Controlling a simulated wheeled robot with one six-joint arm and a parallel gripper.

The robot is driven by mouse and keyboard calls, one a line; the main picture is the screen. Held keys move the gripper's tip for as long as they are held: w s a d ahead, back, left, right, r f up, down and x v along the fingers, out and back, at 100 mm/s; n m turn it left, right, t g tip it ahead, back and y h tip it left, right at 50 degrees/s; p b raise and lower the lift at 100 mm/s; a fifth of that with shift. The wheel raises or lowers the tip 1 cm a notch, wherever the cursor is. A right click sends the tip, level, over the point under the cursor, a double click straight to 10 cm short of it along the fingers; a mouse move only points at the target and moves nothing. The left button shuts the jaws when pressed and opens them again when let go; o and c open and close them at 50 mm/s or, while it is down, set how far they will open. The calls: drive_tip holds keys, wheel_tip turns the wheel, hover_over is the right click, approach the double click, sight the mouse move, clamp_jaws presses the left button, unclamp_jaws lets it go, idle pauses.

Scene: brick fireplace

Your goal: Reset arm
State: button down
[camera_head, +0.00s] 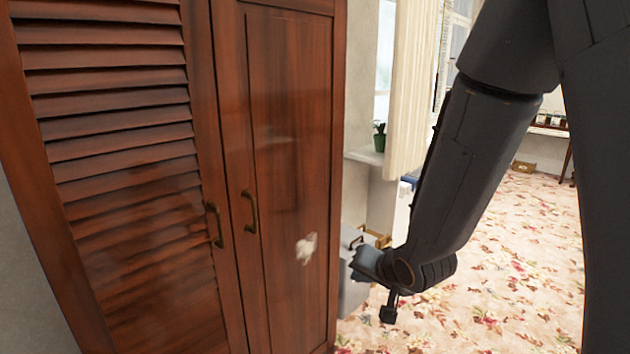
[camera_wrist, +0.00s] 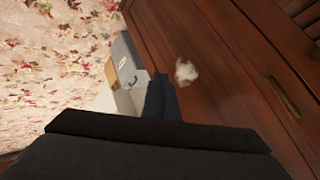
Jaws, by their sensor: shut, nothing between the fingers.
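My arm hangs down at the right of the head view, with my gripper (camera_head: 362,262) at its lower end, pointing left toward the wooden cabinet (camera_head: 292,130). In the wrist view my gripper (camera_wrist: 163,82) shows as dark fingers, shut and empty. The fingers appear to be apart from the cabinet doors. The cabinet has a louvred left door, a plain right door and two brass handles (camera_head: 250,211). Both doors look closed.
A whitish patch (camera_head: 306,248) shows against the right door; I cannot tell what it is. A grey box-like object (camera_head: 352,290) stands beside the cabinet, behind my gripper. A potted plant (camera_head: 379,138) sits on the windowsill. Flowered carpet (camera_head: 490,270) is open at right.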

drive_tip(key=s+d+r+n+g+h+p, duration=0.1)
drive_tip(key=s+d+r+n+g+p, duration=0.1)
drive_tip(key=s, duration=0.9)
drive_tip(key=s+d+r+n+g+h+p, duration=0.2)
drive_tip(key=s+d+r+g, duration=0.2)
drive_tip(key=s+d+g, duration=0.3)
drive_tip(key=s, duration=0.4)
drive_tip(key=shift+s+r, duration=0.15)
drive_tip(key=shift+s, duration=0.2)
drive_tip(key=shift+a, duration=0.1)
